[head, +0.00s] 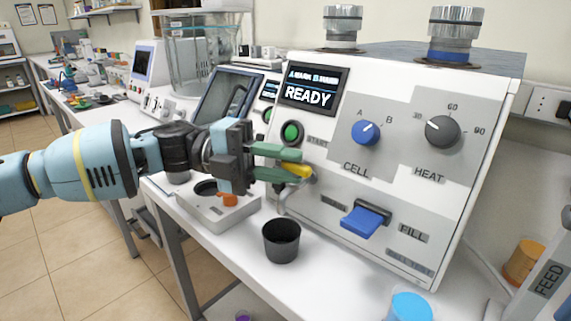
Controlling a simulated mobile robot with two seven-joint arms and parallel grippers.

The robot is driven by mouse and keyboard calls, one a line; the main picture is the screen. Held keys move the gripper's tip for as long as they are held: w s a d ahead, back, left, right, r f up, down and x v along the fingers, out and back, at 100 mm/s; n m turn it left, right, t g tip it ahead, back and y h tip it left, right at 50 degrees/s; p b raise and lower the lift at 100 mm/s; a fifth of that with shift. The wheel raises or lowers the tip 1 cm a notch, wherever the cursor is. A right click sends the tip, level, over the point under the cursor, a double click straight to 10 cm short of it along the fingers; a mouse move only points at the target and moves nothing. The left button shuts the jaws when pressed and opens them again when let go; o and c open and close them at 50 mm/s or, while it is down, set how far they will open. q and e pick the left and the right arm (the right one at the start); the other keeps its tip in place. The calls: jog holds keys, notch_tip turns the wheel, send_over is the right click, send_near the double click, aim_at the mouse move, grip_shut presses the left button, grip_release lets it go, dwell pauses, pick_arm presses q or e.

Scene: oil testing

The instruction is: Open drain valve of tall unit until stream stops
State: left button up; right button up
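The tall unit (470,190) is a white box with a READY display (312,92), a CELL knob, a HEAT knob and a blue FILL lever (365,219). A yellow valve handle (301,170) shows low on its left side, above a thin curved spout. A black cup (281,241) stands upright on the table below. I see no stream between spout and cup. My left gripper (291,165) has its green fingers at the yellow handle, a small gap between them. The fingers partly hide the handle, so I cannot tell whether they clamp it. My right gripper is out of view.
A low white device (213,222) with a round well sits left of the cup, under my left wrist. A screen unit (225,103) and a glass vessel (197,55) stand behind. A blue-topped container (411,306) and an orange one (524,262) are at lower right.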

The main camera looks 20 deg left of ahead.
pick_arm(q)
jog(key=shift+d, duration=0.25)
grip_shut()
